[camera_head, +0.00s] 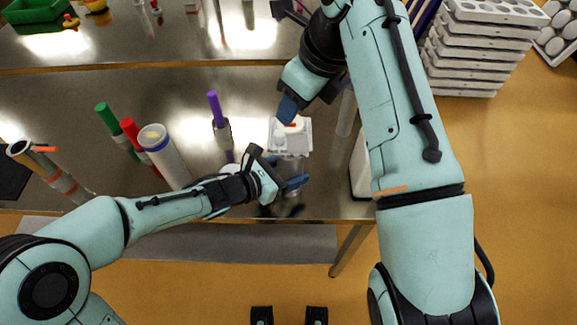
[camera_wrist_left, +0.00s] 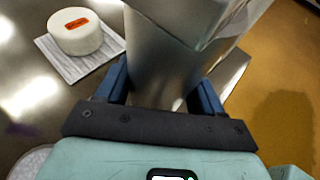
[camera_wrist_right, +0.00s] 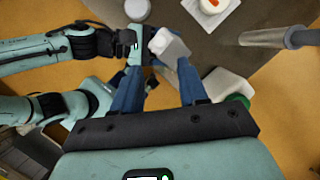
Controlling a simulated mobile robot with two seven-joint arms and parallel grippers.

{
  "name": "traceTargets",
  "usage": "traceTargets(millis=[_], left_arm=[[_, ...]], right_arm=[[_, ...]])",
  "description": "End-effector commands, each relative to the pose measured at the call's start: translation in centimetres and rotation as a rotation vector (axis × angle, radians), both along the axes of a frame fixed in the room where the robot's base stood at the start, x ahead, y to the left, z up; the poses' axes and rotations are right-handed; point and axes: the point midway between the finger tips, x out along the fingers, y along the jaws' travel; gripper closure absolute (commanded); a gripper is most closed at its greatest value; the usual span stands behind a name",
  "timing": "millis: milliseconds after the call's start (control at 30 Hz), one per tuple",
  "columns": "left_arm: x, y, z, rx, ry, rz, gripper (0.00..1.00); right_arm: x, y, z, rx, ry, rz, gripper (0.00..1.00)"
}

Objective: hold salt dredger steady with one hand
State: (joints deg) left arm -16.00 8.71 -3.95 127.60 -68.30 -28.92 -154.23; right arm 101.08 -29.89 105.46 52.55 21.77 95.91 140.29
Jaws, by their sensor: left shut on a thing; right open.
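The salt dredger (camera_wrist_left: 160,75) is a grey metal vessel that fills the upper middle of the left wrist view. My left gripper (camera_wrist_left: 162,90) is shut on it, with a blue finger on each side. In the head view my left gripper (camera_head: 291,184) is by the table's front edge, and the dredger blends with the steel there. The right wrist view shows the dredger's pale top (camera_wrist_right: 169,44) beside my left gripper. My right gripper (camera_head: 288,108) is open, above and behind the dredger in the head view. In its wrist view nothing is seen gripped between its fingers (camera_wrist_right: 160,68).
A white cheese (camera_wrist_left: 75,36) with a red label sits on a pale ribbed mat (camera_wrist_left: 78,66) close by. A white jug (camera_head: 360,172) and a metal tube (camera_head: 346,112) stand at right. A white cylinder (camera_head: 168,165) and coloured-handled tools stand at left. White moulds (camera_head: 470,60) are stacked far right.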

Motion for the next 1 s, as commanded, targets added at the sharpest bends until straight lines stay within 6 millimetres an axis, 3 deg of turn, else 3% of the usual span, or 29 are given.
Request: traceTargets(millis=[67,200,433,700,1000], left_arm=[[0.0,0.0,0.0,0.0,0.0,0.0,0.76],[0.0,0.0,0.0,0.0,0.0,0.0,0.76],[0.0,0.0,0.0,0.0,0.0,0.001,0.76],[0.0,0.0,0.0,0.0,0.0,0.0,0.76],[0.0,0.0,0.0,-0.001,-0.001,0.0,0.76]], right_arm=[[0.0,0.0,0.0,0.0,0.0,0.0,0.57],[-0.3,-0.1,0.5,-0.003,-0.012,0.013,1.0],[-3.3,-1.9,4.8,-0.039,-0.135,0.143,1.0],[-7.2,-7.1,9.5,-0.105,-0.304,0.375,1.0],[-7.7,-12.4,10.0,-0.175,-0.4,0.642,1.0]])
